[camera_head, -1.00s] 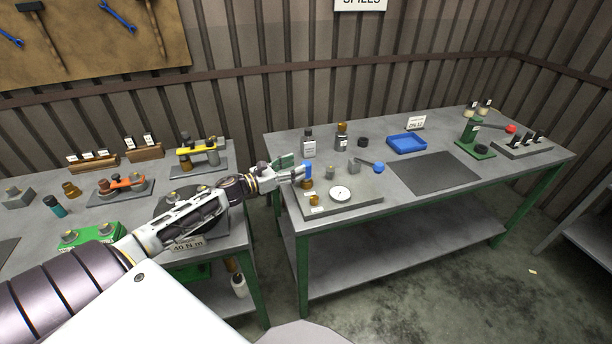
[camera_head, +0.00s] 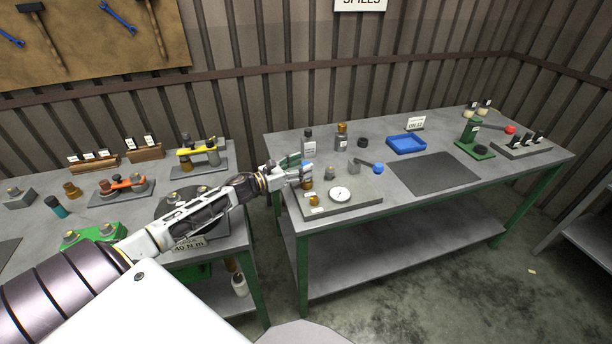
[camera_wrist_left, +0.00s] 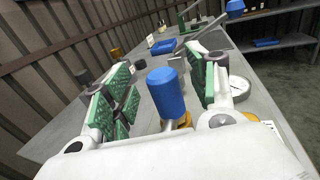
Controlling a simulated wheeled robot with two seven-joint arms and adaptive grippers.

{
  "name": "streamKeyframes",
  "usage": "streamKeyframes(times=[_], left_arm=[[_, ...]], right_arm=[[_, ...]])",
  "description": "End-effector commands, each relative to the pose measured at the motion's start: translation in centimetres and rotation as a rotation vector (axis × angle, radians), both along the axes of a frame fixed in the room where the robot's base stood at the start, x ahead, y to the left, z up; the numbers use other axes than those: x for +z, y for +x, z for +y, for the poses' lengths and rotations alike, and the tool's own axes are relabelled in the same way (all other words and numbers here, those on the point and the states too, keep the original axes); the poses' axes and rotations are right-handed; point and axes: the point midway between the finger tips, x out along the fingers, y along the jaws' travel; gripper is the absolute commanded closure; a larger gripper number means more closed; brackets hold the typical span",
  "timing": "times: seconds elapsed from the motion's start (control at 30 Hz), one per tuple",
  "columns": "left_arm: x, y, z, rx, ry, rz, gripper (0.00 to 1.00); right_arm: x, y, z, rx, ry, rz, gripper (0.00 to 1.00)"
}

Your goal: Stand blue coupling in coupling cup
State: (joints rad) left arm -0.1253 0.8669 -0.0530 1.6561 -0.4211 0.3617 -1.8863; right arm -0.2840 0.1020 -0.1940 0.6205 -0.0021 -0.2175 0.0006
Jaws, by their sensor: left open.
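The blue coupling (camera_head: 308,166) is a blue cylinder at the left end of the right bench. In the left wrist view the blue coupling (camera_wrist_left: 166,94) stands nearly upright, with a short silver part below it above an amber cup (camera_wrist_left: 184,120). Its lower end is partly hidden, so I cannot tell how deeply it sits. The amber cup (camera_head: 307,184) also shows under my gripper in the head view. My left gripper (camera_head: 298,168) is open, its green-padded fingers on either side of the coupling with visible gaps. My right gripper is not in view.
A grey plate (camera_head: 360,204) carries a white dial (camera_head: 340,194) and a second amber cup (camera_head: 313,200). A grey block with a blue-ball lever (camera_head: 377,168), bottles (camera_head: 309,143) and a blue tray (camera_head: 407,142) stand beyond. The dark mat (camera_head: 434,173) is clear.

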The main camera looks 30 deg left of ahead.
Motion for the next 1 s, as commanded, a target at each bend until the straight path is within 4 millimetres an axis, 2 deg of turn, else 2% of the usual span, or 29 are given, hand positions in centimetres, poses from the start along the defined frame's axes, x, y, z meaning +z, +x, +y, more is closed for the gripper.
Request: streamKeyframes(times=[0.4, 1.0], left_arm=[[0.0, 2.0, -0.9, 0.002, 0.0, 0.0, 0.42], [0.0, 2.2, -1.0, 0.001, 0.0, 0.0, 0.42]], right_arm=[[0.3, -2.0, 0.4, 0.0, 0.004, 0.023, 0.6], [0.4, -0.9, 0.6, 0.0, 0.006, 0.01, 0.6]])
